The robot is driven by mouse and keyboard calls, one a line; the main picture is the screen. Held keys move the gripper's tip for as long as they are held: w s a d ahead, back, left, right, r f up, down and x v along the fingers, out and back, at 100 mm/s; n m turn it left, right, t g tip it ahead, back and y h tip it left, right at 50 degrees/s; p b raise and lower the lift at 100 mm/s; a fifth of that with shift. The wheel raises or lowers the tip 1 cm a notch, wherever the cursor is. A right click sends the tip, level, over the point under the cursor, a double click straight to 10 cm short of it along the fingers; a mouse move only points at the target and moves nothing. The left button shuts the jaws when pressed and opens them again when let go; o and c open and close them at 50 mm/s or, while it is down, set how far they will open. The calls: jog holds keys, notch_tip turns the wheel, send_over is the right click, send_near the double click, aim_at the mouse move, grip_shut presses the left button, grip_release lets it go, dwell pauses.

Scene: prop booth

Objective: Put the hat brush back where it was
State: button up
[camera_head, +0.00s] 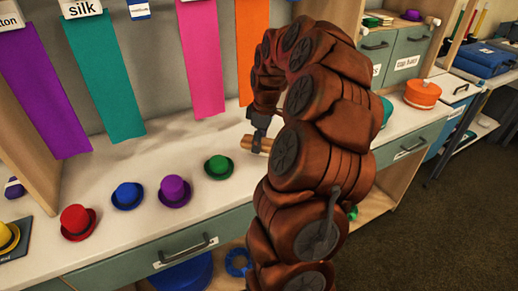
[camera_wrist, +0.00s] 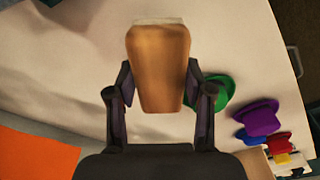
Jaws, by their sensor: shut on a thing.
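The hat brush has a tan wooden body with a pale strip at its far end. It fills the upper middle of the wrist view (camera_wrist: 158,62) and shows as a small tan piece in the head view (camera_head: 248,143). My gripper (camera_wrist: 160,93) is shut on it, with one dark finger on each side. In the head view my gripper (camera_head: 259,132) is over the white counter (camera_head: 110,222), right of the green hat (camera_head: 219,167). I cannot tell whether the brush touches the counter. My arm hides part of the counter behind it.
Purple (camera_head: 174,191), blue (camera_head: 127,195), red (camera_head: 77,222) and yellow (camera_head: 8,237) hats line the counter's left part. Coloured cloth strips hang behind, including an orange one (camera_head: 253,45).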

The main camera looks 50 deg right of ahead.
aim_at(263, 142)
jog(key=shift+f, duration=1.65)
jog(key=shift+f, duration=0.2)
jog(key=o, duration=1.1)
jog(key=shift+r, duration=0.1)
jog(key=r, duration=0.7)
jog(key=s+r, duration=0.1)
jog(key=r, duration=0.3)
jog(key=shift+s+d+r+b, duration=0.1)
jog(key=shift+d+r+b, duration=0.15)
jog(key=shift+b, duration=0.1)
jog(key=shift+s+r, duration=0.1)
jog(key=shift+r, duration=0.2)
